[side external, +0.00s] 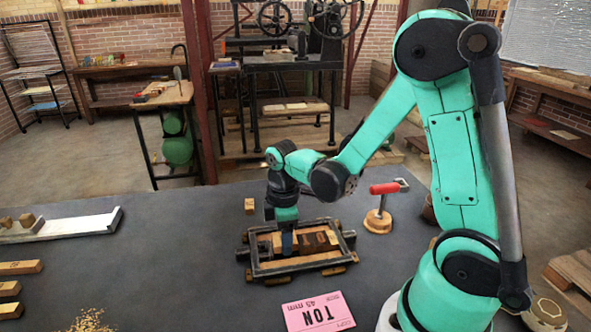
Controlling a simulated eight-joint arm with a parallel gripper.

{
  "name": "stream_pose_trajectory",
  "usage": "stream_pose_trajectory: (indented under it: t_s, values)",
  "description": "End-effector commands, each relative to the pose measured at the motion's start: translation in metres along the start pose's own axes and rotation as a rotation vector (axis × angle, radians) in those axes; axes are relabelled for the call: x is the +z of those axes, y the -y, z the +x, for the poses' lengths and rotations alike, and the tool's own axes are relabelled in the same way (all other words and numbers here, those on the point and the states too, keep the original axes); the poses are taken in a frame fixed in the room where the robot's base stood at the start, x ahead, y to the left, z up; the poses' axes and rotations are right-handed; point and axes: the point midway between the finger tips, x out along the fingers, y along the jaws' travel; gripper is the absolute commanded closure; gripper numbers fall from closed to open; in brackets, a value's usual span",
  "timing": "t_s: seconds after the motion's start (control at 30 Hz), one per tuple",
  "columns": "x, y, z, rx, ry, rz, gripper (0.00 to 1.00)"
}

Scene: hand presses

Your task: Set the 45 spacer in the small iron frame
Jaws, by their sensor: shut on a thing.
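The small iron frame (297,266) lies on the dark table in front of my arm, with wooden pieces along and under its sides. Brown wooden blocks (318,240) sit inside it, right of my gripper. My gripper (288,244) points straight down inside the frame's outline, left of these blocks. It is shut on a piece that is mostly hidden by the fingers; its size mark cannot be read, and I cannot tell whether it touches the frame's floor.
A pink card (318,314) marked 45 mm lies in front of the frame. A red-handled tool (379,208) on a wooden base stands right. Wooden sticks (20,267) and a metal tray (75,226) lie left. A small block (249,205) is behind the frame.

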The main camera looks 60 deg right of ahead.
Motion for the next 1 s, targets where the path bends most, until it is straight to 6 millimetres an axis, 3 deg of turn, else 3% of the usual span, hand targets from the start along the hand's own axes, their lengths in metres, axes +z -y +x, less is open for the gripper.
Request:
stream_pose_trajectory:
  t_s: [0.17, 0.93, 0.97, 1.0]
  values:
    - [0.0, 0.0, 0.014, 0.0, 0.0, 0.0, 0.95]
    - [0.0, 0.0, 0.028, 0.005, -0.004, 0.0, 0.95]
    - [0.0, 0.0, 0.028, 0.004, -0.004, 0.0, 0.46]
    - [0.0, 0.0, 0.028, 0.004, -0.004, 0.0, 0.35]
